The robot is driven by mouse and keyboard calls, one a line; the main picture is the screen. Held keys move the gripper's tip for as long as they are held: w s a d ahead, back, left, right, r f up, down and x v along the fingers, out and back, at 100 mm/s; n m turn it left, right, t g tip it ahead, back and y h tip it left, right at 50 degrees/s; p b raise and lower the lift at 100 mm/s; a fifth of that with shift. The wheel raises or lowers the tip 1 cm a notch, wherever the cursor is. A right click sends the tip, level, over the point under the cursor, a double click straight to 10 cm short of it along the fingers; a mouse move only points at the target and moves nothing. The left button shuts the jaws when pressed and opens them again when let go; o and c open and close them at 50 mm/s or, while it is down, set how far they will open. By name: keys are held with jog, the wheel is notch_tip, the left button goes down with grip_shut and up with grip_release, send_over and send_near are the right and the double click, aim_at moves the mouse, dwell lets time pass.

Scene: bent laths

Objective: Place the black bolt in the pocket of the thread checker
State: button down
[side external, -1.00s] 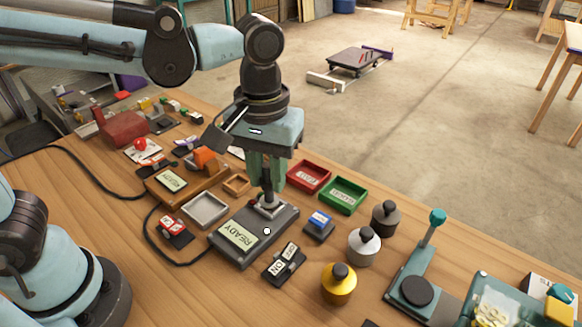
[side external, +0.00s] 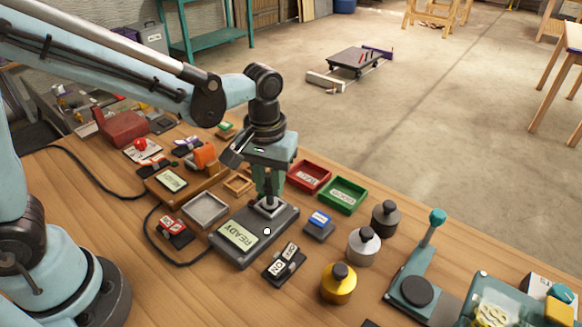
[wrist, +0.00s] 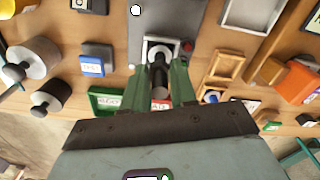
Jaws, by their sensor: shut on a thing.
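The thread checker (side external: 279,234) is a dark grey box with a lit display reading READY and a pale square pocket (side external: 256,207) at its far end. The pocket also shows in the wrist view (wrist: 151,44). My gripper (side external: 268,191) is upright right over the pocket, its green fingers shut on the black bolt (side external: 268,202). In the wrist view, the dark bolt (wrist: 159,76) stands between my fingers (wrist: 167,88), its far end at the pocket. The fingers hide part of the bolt, and I cannot tell how deep its lower end sits.
A red tray (side external: 309,176) and a green tray (side external: 343,195) lie behind the checker. A grey tray (side external: 205,209) is to its left. A blue-labelled block (side external: 319,226), an ON switch block (side external: 284,264) and several knobbed weights (side external: 364,246) stand to the right.

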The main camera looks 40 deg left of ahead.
jog(key=shift+f, duration=0.1)
jog(key=c, duration=0.9)
grip_release()
notch_tip(320, 180, up, 12)
jog(key=s+a+f+m+t, duration=0.3)
jog(key=s+a+t, duration=0.3)
jog(key=a, duration=0.4)
jog(key=shift+s+f+m+t, duration=0.25)
jog(key=shift+f+m+t, duration=0.15)
jog(key=shift+f+t, duration=0.35)
jog(key=shift+f, duration=0.1)
